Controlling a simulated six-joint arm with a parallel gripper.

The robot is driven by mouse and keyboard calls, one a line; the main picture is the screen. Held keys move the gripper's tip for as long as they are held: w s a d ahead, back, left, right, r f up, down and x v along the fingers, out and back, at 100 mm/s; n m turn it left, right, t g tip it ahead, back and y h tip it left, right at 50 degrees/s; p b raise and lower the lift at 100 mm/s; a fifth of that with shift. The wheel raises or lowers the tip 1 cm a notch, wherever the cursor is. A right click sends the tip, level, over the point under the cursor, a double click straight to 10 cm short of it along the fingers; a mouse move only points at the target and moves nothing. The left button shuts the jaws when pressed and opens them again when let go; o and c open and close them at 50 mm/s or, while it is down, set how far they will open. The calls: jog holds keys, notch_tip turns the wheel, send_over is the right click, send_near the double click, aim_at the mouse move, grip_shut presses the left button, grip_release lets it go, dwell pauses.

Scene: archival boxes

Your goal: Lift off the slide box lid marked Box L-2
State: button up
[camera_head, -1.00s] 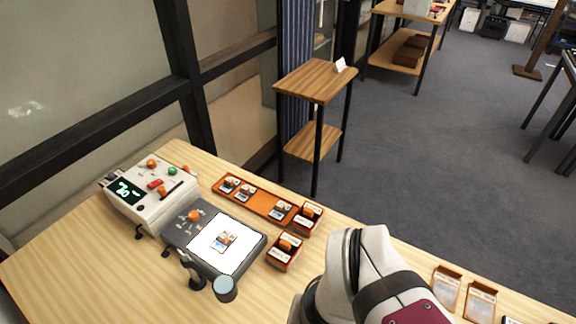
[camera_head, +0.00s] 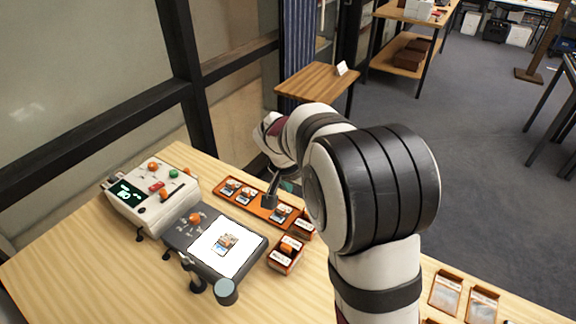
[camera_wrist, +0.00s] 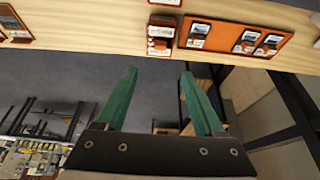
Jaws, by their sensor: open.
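Two small orange slide boxes with white labels stand on the wooden table in the head view: one at the tray's right end (camera_head: 304,229), partly covered by my arm, and one nearer the light panel (camera_head: 286,253). Each has an orange piece on top. The labels are too small to read, so I cannot tell which is Box L-2. In the wrist view, one box (camera_wrist: 161,36) lies ahead of my fingertips, and another (camera_wrist: 166,2) is cut by the top edge. My gripper (camera_wrist: 159,76) is open and empty, its green fingers apart from the boxes.
An orange tray (camera_head: 255,206) holding several slides lies beside the boxes. A dark light panel (camera_head: 258,244) and a beige device (camera_head: 150,205) stand to the left. Two orange-framed holders (camera_head: 446,292) lie at the right. A wooden stand (camera_head: 310,80) is behind the table.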

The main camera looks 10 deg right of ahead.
aim_at(302, 221)
jog(key=x, duration=1.4)
jog(key=shift+f, duration=0.15)
grip_shut()
